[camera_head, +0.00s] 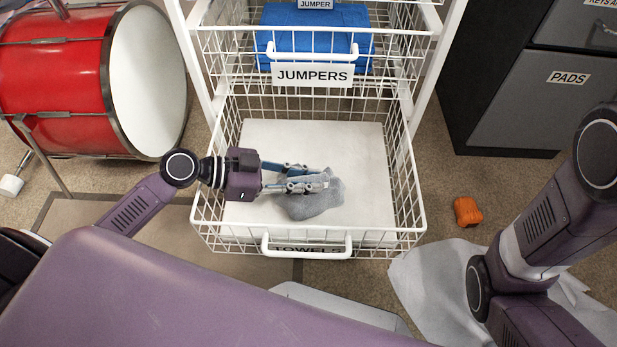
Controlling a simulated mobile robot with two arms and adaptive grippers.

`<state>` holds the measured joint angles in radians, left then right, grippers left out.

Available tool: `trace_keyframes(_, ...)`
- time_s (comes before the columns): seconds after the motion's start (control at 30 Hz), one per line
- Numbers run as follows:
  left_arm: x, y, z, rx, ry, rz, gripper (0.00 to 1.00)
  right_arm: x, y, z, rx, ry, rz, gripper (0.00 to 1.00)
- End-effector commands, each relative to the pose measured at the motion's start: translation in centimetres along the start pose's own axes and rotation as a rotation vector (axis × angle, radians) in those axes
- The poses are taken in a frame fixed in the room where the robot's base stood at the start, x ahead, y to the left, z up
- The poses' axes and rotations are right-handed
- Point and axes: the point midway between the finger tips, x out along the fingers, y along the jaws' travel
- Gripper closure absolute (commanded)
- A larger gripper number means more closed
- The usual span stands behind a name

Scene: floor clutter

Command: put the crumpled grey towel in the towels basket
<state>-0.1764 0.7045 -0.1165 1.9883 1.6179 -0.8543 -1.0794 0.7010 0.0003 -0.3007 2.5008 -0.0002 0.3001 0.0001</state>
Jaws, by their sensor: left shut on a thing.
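The crumpled grey towel (318,204) is inside the pulled-out wire towels basket (409,236), whose label on the front edge reads TOWELS and is partly hidden by the handle. My left gripper (322,182) reaches into the basket from the left and is shut on the towel. The towel is over the white bottom of the basket; I cannot tell whether it rests on it. My right arm shows at the right, but its gripper is out of view.
Above is the JUMPERS basket (312,75) with folded blue cloth (312,40). A red drum (60,85) stands at the left. A grey drawer labelled PADS (530,105) is at the right. A small orange object (467,211) lies on the floor right of the basket.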

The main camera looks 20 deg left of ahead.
Motion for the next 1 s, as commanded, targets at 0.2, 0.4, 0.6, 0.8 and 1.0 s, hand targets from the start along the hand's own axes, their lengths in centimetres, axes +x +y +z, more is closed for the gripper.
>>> trace_keyframes(0.2,0.0,0.0,0.0,0.000,0.000,0.000,0.64,0.0,0.0,0.0,0.000,0.000,0.000,0.75)
trace_keyframes(0.4,0.0,0.0,0.0,0.000,0.000,0.000,0.63,0.0,0.0,0.0,0.000,0.000,0.000,0.75)
trace_keyframes(0.6,-0.3,0.0,-0.8,0.003,0.000,0.000,0.63,-0.1,0.1,0.2,-0.001,-0.005,0.003,0.75)
trace_keyframes(0.8,-1.7,-0.1,-4.2,0.008,0.000,-0.001,0.63,0.0,0.1,0.1,0.000,-0.003,0.002,0.75)
trace_keyframes(1.0,-3.1,0.0,-7.5,0.007,-0.001,0.000,0.63,0.0,0.0,0.1,0.000,-0.002,0.001,0.75)
